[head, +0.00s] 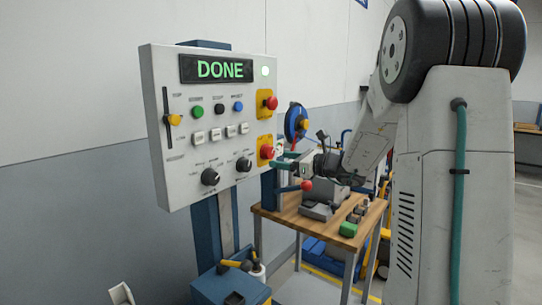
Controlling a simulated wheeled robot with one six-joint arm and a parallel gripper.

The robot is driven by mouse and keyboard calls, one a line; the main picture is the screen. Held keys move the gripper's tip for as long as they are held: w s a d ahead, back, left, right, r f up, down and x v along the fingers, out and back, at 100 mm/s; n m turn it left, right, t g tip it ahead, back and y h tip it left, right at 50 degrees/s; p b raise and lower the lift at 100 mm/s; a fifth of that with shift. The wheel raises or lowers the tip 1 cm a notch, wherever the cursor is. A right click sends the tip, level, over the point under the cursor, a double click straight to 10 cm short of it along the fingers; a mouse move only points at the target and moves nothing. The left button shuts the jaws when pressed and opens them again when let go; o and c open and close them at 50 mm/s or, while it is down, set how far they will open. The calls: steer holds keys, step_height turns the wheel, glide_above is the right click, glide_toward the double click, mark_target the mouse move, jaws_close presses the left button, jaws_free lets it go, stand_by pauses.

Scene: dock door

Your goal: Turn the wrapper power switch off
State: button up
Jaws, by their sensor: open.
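A light grey control panel (217,110) stands at the left with a display reading DONE in green. At its right edge are two yellow plates with red controls, an upper one (267,103) and a lower one (266,151). The lower one looks like the power switch, but its label is too small to read and its setting cannot be told. My gripper (279,159), with teal fingers, is open and empty just right of the lower red control. Whether it touches the control cannot be told.
The panel also carries a yellow slider (174,120), coloured buttons, white switches and two black knobs (210,177). Behind my gripper, a wooden table (330,228) holds a grey machine and a green block (348,229). A blue box (228,286) with tools stands below the panel.

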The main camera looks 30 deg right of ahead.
mark_target(271, 154)
steer(key=w, duration=0.2)
steer(key=w+m, duration=0.1)
steer(key=w, duration=0.2)
steer(key=w+d+m+t+h, duration=0.1)
steer(key=w, duration=0.2)
steer(key=shift+w+d+f, duration=0.1)
steer(key=shift+f, duration=0.15)
steer(key=c, duration=1)
